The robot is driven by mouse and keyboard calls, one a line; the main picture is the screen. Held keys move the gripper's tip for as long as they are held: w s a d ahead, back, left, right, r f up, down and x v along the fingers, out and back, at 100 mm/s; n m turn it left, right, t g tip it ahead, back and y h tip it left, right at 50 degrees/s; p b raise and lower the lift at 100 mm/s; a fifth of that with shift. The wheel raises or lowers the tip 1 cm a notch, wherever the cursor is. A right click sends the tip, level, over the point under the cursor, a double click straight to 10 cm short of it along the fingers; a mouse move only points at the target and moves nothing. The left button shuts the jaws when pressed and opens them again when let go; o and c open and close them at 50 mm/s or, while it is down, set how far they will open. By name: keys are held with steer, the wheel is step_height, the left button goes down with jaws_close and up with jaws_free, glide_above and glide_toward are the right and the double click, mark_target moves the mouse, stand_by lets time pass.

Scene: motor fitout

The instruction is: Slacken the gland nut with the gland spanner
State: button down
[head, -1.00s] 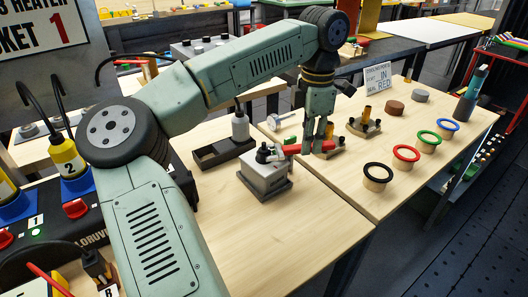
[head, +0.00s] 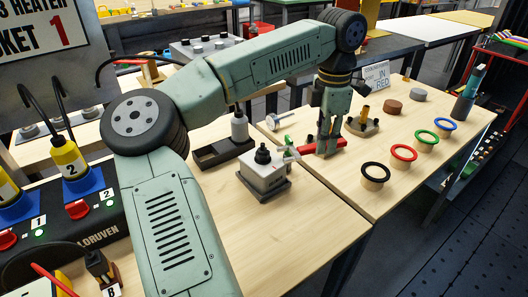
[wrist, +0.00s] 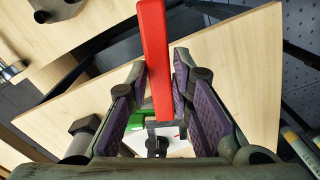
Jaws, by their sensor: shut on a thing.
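The grey terminal box (head: 266,176) stands on the table in the middle of the head view. The black gland nut (head: 262,155) sits upright on its top; in the wrist view the nut (wrist: 156,146) shows at the bottom. My gripper (head: 327,152) is right of the box, pointing down, shut on the red handle of the gland spanner (head: 322,144). The handle (wrist: 154,55) runs between the fingers in the wrist view. The spanner's pale open head points at the box. In the head view it appears apart from the nut, to its right.
A green part (wrist: 125,132) lies beside the spanner head. To the right are a brass-topped fitting (head: 362,122) and black (head: 376,172), red (head: 404,153), green and blue rings on stands.

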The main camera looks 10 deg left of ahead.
steer(key=shift+w+a+r+p, duration=0.15)
steer(key=shift+r+p, duration=0.2)
steer(key=shift+r, duration=0.2)
steer(key=shift+w+a+r+p, duration=0.15)
steer(key=shift+r+p, duration=0.15)
steer(key=shift+r, duration=0.25)
steer(key=shift+a+r+p, duration=0.2)
steer(key=shift+r+p, duration=0.15)
steer(key=shift+p, duration=0.05)
steer(key=shift+s+d+r+p, duration=0.15)
steer(key=shift+r+p, duration=1.05)
steer(key=shift+r, duration=0.25)
steer(key=c, duration=2.1)
jaws_free()
jaws_close()
